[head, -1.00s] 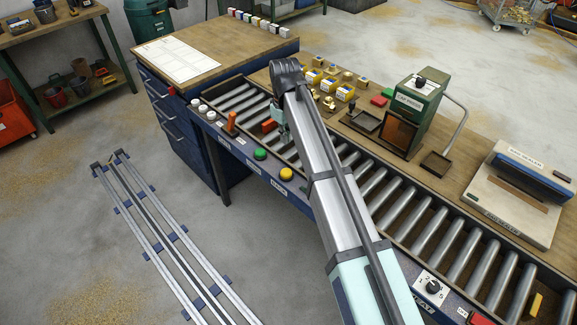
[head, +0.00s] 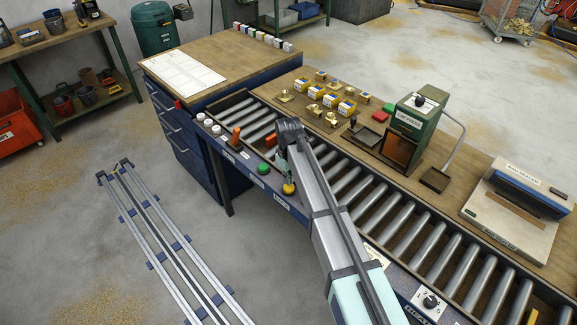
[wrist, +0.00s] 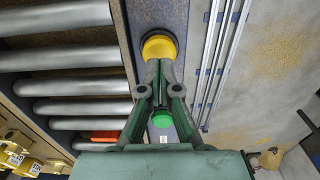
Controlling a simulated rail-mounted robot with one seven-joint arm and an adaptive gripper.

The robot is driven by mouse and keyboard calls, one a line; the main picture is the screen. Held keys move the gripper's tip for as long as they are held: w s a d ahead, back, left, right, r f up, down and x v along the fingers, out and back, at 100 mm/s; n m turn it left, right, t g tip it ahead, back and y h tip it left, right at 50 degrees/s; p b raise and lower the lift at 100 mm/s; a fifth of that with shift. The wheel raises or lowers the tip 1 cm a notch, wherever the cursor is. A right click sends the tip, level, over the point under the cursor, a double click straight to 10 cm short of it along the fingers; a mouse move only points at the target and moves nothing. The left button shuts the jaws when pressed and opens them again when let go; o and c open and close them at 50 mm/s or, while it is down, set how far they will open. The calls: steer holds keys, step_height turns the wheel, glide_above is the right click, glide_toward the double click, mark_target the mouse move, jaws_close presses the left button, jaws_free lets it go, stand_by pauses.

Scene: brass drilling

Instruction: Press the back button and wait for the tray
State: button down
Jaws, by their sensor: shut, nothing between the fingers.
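A round yellow button (head: 289,189) sits on the blue front rail of the roller conveyor, with a small label beside it that I cannot read clearly. In the wrist view the yellow button (wrist: 159,47) is at top centre. My gripper (wrist: 161,66) is shut and empty, its fingertips overlapping the near edge of the button. I cannot tell whether they touch it. A green button (head: 265,168) lies farther left on the same rail; it also shows in the wrist view (wrist: 161,119), below and partly behind the fingers. No tray is visible on the exposed rollers (head: 400,213).
White knobs (head: 207,123) and an orange piece (head: 236,136) are at the conveyor's far left end.

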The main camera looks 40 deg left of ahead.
mark_target(289, 188)
steer(key=shift+f, duration=1)
